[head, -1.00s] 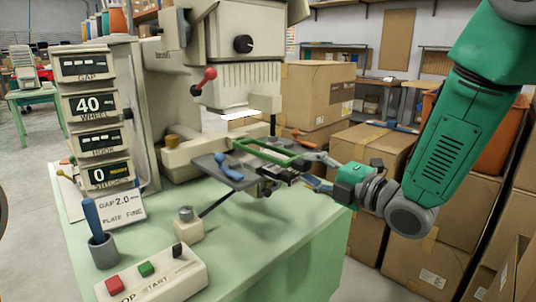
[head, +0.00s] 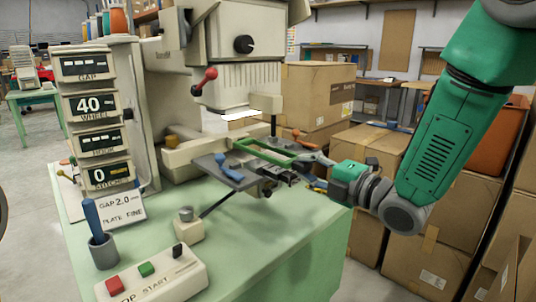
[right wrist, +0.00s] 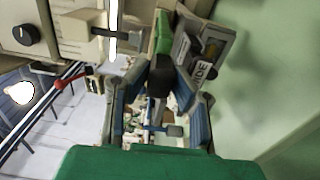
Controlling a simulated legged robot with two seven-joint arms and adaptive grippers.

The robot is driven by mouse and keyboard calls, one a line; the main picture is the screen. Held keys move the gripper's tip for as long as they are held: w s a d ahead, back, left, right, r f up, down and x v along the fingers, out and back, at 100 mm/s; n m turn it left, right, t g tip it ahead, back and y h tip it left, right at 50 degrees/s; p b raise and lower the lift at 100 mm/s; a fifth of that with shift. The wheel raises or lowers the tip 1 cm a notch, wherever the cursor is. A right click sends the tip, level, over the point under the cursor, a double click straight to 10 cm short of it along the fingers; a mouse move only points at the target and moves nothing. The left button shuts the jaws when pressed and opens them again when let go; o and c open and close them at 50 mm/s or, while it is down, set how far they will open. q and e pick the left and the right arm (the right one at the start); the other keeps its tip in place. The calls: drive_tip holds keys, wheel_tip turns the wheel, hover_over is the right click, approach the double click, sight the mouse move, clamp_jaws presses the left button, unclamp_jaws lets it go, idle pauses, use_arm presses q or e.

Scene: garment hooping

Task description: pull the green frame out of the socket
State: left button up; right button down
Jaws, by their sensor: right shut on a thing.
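The green frame (head: 264,156) is a flat, open rectangle beside the grey plate, below the machine head. My right gripper (head: 312,172) comes in from the right and is shut on this handle. In the right wrist view the dark handle (right wrist: 160,80) lies between the two blue-grey fingers, and part of the green frame (right wrist: 164,32) shows beyond it. The socket is not clearly visible; dark fittings under the frame and the gripper hide where they join. My left gripper is not in view.
A grey plate with a blue lever (head: 229,169) stands left of the frame. The cream machine head (head: 235,85) with a red-knobbed lever hangs above. A button box (head: 150,280) sits on the green table (head: 270,240). Cardboard boxes (head: 372,150) stand behind at the right.

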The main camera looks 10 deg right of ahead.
drive_tip(key=shift+s+d, duration=0.35)
drive_tip(key=shift+s, duration=0.3)
idle(0.7)
drive_tip(key=shift+b+v, duration=0.3)
drive_tip(key=shift+v, duration=1.2)
